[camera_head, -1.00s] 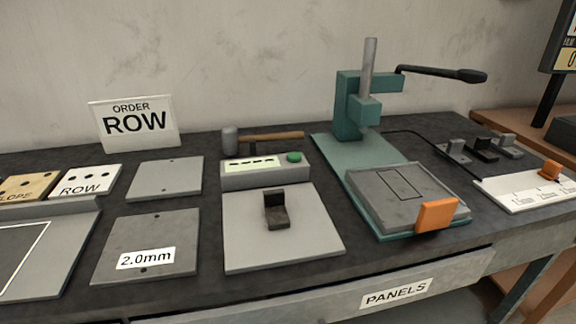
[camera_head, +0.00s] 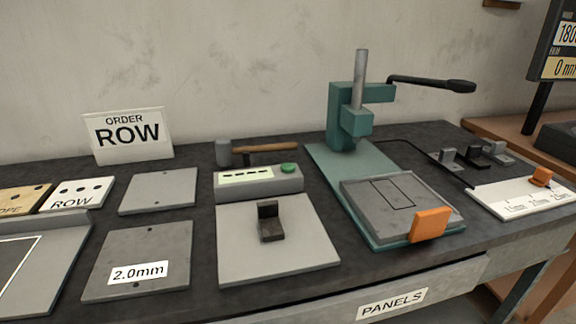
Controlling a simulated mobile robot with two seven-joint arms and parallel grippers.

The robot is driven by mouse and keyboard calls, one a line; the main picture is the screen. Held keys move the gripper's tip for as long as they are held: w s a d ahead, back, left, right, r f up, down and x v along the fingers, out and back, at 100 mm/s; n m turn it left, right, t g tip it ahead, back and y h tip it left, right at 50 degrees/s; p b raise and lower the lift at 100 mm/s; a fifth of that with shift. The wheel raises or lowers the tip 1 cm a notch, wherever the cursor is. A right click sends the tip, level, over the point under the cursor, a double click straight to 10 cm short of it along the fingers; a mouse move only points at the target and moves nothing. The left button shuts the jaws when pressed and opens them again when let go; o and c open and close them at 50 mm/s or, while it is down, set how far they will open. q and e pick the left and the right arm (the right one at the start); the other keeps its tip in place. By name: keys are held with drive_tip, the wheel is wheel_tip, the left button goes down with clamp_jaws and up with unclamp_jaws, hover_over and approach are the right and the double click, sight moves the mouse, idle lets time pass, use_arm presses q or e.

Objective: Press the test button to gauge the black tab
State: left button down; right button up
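The black tab (camera_head: 270,222) is a small L-shaped piece standing upright on a light grey square plate (camera_head: 305,258). Behind the plate is a grey tester box (camera_head: 232,194) with a pale display (camera_head: 246,176) showing several dashes. The green round test button (camera_head: 289,168) sits on the right end of the box's top. Nothing touches the button or the tab. Neither of my grippers shows in the head view.
A hammer (camera_head: 262,149) lies behind the tester. A teal press (camera_head: 345,110) with a black lever and orange handle (camera_head: 430,224) stands to the right. Several grey and black tabs (camera_head: 474,155) stand farther right. A 2.0mm panel (camera_head: 140,245) lies at left.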

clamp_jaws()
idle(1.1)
